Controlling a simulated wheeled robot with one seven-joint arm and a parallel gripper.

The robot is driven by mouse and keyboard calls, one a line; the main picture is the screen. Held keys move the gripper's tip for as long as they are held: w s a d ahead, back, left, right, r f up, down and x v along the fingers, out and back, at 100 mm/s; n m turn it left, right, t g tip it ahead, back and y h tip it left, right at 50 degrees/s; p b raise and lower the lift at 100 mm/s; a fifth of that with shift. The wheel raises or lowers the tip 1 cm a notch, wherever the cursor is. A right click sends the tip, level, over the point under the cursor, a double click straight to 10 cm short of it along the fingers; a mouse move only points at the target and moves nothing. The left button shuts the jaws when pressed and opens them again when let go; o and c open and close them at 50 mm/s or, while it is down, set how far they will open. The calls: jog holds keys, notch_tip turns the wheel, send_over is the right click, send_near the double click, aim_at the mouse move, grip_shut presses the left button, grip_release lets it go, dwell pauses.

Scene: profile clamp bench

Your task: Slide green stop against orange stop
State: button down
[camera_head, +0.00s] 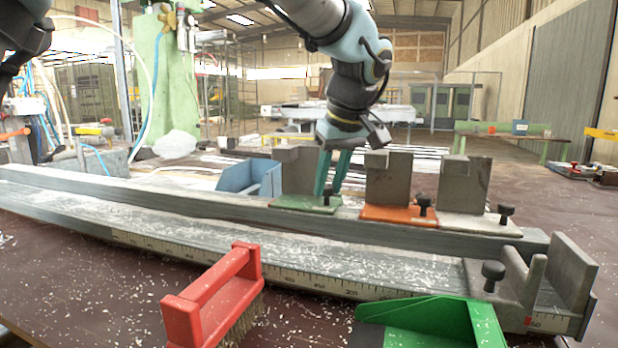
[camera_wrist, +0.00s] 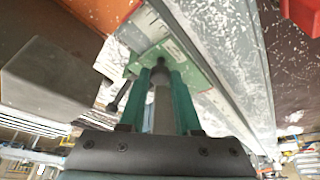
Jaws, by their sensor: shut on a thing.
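The green stop (camera_head: 305,203) has a green base plate and a grey upright block, and sits on the long grey rail. My gripper (camera_head: 333,192) reaches down at its right side, its teal fingers pointing at the plate. In the wrist view my gripper (camera_wrist: 168,95) is shut on a grey upright part of the green stop (camera_wrist: 196,58), above its green plate. The orange stop (camera_head: 398,214), with a grey block and a black knob, sits further right on the same rail. A gap separates the two stops' base plates.
A pale grey stop (camera_head: 465,190) stands right of the orange one. A scaled lower rail (camera_head: 230,250) runs in front, with a clamp end (camera_head: 570,275) at right. A red brush (camera_head: 215,295), a green dustpan (camera_head: 430,320) and a blue bin (camera_head: 248,178) lie around the rails.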

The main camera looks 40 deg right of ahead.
jog(key=shift+d+r, duration=0.15)
jog(key=shift+d, duration=0.05)
jog(key=c, duration=0.6)
grip_release()
jog(key=v, duration=1)
jog(key=shift+s+a+r, duration=0.15)
jog(key=shift+s+r, duration=0.1)
jog(key=shift+c, duration=0.3)
